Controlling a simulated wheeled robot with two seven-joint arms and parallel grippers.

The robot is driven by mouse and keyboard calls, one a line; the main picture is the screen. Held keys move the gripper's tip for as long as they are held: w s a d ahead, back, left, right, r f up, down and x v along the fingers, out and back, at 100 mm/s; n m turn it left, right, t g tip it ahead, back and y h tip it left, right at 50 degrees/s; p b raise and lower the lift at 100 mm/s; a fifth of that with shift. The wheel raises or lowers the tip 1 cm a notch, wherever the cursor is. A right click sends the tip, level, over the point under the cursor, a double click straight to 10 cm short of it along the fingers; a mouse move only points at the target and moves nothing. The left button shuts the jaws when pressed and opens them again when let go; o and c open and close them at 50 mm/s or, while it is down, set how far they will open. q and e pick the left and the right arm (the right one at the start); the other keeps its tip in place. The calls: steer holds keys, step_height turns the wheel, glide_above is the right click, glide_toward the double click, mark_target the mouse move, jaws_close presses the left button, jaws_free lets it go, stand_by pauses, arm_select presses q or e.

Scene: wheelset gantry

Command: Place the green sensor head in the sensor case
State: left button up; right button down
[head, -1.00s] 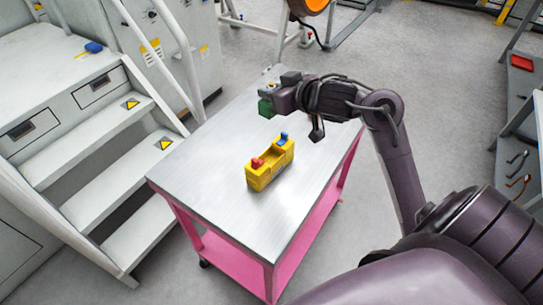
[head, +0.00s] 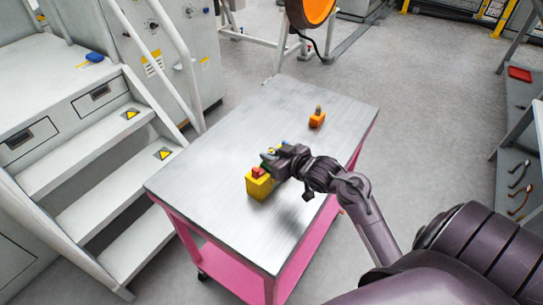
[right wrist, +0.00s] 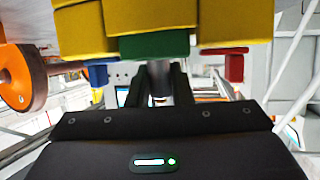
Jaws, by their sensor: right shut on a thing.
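The yellow sensor case (head: 258,187) stands on the metal-topped cart, with a red head (head: 257,172) at its near end and a blue one mostly hidden behind my gripper. My right gripper (head: 275,155) is over the middle of the case, shut on the green sensor head (head: 267,157). In the right wrist view the green head (right wrist: 155,45) is between the red (right wrist: 235,65) and blue (right wrist: 97,75) parts, against the yellow case (right wrist: 95,25). My fingers (right wrist: 160,85) are around its grey stem. I cannot tell whether it is seated. My left gripper is not in view.
An orange piece with a grey top (head: 317,119) stands toward the back of the cart (head: 215,190). White steps (head: 120,170) are close on the left and shelving (head: 515,170) is at the right. The cart's left and front top are clear.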

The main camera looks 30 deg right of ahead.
steer(key=shift+f, duration=0.3)
steer(key=shift+f, duration=0.15)
steer(key=c, duration=1.3)
jaws_free()
steer(key=shift+s+r, duration=0.15)
steer(key=shift+r, duration=0.05)
steer(key=b+v, duration=0.1)
steer(key=v, duration=1)
steer(key=shift+s, duration=0.35)
